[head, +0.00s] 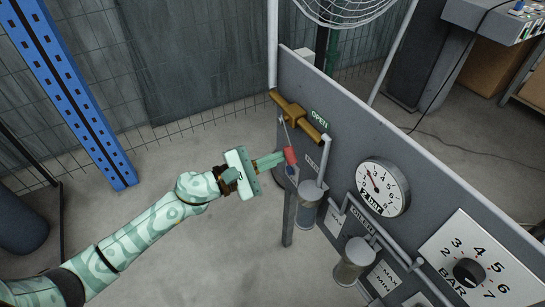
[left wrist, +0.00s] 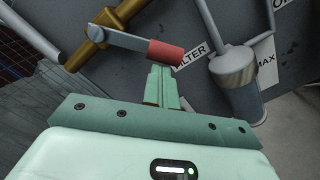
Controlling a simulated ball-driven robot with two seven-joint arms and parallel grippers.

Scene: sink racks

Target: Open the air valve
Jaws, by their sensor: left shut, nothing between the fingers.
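The air valve (head: 292,112) is a brass fitting on a pipe at the upper left of the grey panel, beside a green OPEN label (head: 319,118). Its lever hangs down from the brass body and ends in a red handle (head: 290,156). In the left wrist view the red handle (left wrist: 165,52) lies just beyond the fingertips, with the brass body (left wrist: 98,35) at upper left. My left gripper (head: 277,159) is shut and empty, its tips close to the red handle; I cannot tell whether they touch. My right gripper is not in view.
The panel carries a filter cylinder (head: 311,206), a second cylinder (head: 353,262), a round bar gauge (head: 382,187) and a BAR dial (head: 468,271). A blue rack post (head: 75,95) stands at left. The floor between post and panel is clear.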

